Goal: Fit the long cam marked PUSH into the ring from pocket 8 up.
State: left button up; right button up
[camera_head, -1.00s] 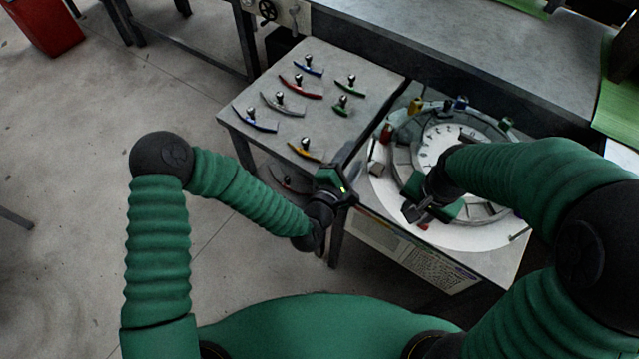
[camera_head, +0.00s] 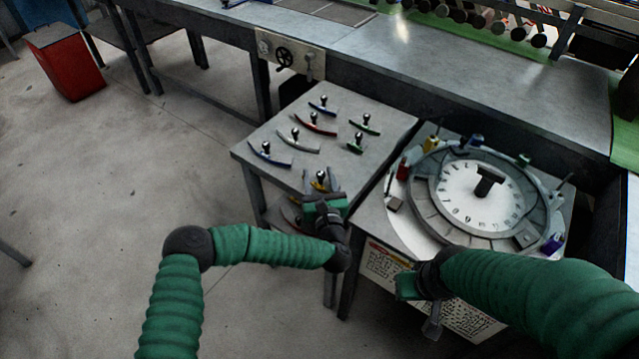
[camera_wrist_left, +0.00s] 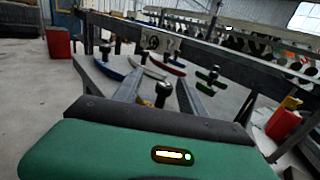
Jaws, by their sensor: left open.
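Several curved cams with upright black knobs lie on the grey side table (camera_head: 352,100): blue (camera_head: 268,154), grey (camera_head: 297,141), red (camera_head: 316,125), another blue (camera_head: 322,107) and two green, a longer one (camera_head: 364,126) and a shorter one (camera_head: 354,147). No PUSH mark is legible. My left gripper (camera_head: 319,182) is open over the yellow cam (camera_head: 320,186) at the near edge; in the left wrist view a knob (camera_wrist_left: 163,89) shows between its fingers. The segmented ring (camera_head: 424,196) surrounds a numbered white dial (camera_head: 470,206); pocket 8 cannot be made out. My right gripper (camera_head: 432,325) hangs before the ring's stand, its jaws unclear.
Small coloured parts stand around the ring, including red (camera_head: 403,169), yellow (camera_head: 430,145) and purple (camera_head: 552,244). A dark T-shaped handle (camera_head: 488,181) stands on the dial. A long grey bench (camera_head: 440,80) runs behind. A red bin (camera_head: 66,62) stands far left on open floor.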

aim_at(322, 172)
pick_arm(q)
jog(key=w, duration=0.4)
jog(key=shift+w+d+f, duration=0.25)
jog(key=shift+w+f, duration=0.05)
jog(key=shift+w, duration=0.05)
jog(key=shift+a, duration=0.3)
jog(key=c, duration=0.5)
jog(key=shift+d, duration=0.1)
grip_shut()
